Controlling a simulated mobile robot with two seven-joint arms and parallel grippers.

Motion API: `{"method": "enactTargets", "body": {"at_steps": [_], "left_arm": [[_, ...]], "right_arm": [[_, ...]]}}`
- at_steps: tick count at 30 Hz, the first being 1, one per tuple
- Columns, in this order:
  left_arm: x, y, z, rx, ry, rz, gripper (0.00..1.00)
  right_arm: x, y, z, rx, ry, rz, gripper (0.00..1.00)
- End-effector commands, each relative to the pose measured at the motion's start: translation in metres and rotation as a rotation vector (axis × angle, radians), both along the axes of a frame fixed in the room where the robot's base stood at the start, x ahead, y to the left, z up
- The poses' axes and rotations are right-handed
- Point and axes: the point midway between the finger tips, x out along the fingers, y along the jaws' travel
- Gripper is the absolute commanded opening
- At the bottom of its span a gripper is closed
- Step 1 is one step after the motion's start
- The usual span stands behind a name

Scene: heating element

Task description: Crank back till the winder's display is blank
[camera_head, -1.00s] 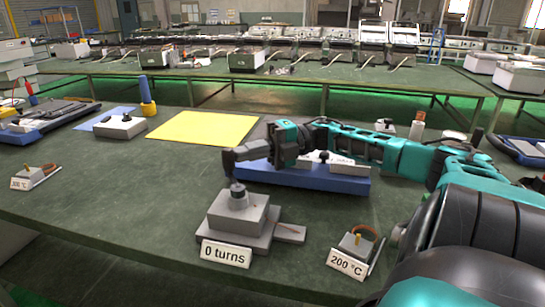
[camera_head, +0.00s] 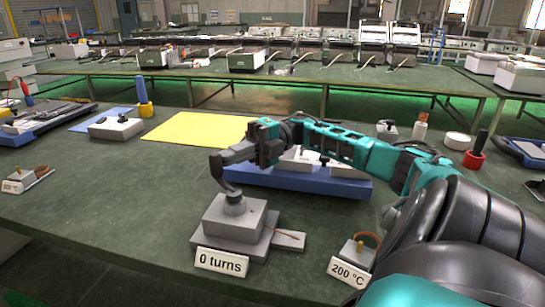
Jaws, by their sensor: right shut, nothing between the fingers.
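The winder (camera_head: 234,222) is a grey stepped block near the front middle of the table, with a round grey knob (camera_head: 235,203) on top. Its front label, the display (camera_head: 221,262), reads "0 turns" and is not blank. A flat bar (camera_head: 288,241) sticks out from its right side. My right gripper (camera_head: 226,188) is shut and empty, reaching in from the right, with its tip pointing down just above and behind the knob. I cannot tell whether it touches the knob. A crank handle does not show clearly. My left gripper is not in view.
A "200 °C" sign (camera_head: 347,272) with a small fixture (camera_head: 357,249) stands at the right front. A blue tray (camera_head: 300,180) with grey blocks lies behind the winder under my arm. A yellow sheet (camera_head: 195,130) lies behind.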

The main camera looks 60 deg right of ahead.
Motion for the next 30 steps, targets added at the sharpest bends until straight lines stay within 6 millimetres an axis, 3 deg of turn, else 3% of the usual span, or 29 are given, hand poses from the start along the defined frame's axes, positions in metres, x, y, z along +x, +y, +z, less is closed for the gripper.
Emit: {"method": "enactTargets", "body": {"at_steps": [30], "left_arm": [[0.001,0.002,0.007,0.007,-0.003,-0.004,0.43]], "right_arm": [[0.015,0.043,0.0,-0.001,-0.001,-0.011,0.0]]}}
